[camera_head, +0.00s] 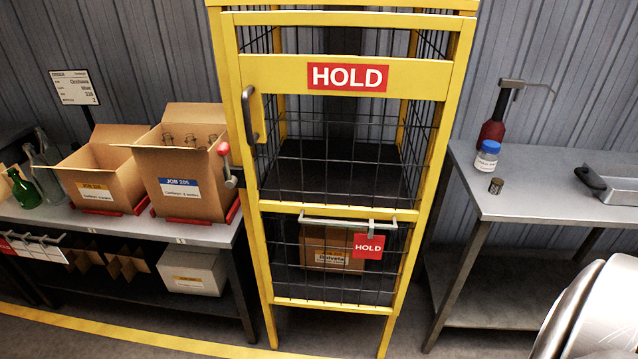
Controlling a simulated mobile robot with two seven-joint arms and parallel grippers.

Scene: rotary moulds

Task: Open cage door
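The yellow cage (213,60) stands in the middle of the head view, with black mesh sides. Its door (270,75) has a yellow frame, a mesh front and a red HOLD sign (347,77). The door looks closed against the frame, though a small gap cannot be ruled out. A grey vertical handle (252,115) is on the door's left side. A latch with a red knob (224,149) sits at the left post below the handle. Neither of my grippers is in view.
Left, a bench (190,232) holds open JOB cartons (190,190) and bottles. Right, a steel table (540,200) holds a blue-lidded jar (487,157), a dark red bottle (492,132) and a tray. A carton (325,245) sits in the cage's lower part behind a red HOLD tag (368,246).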

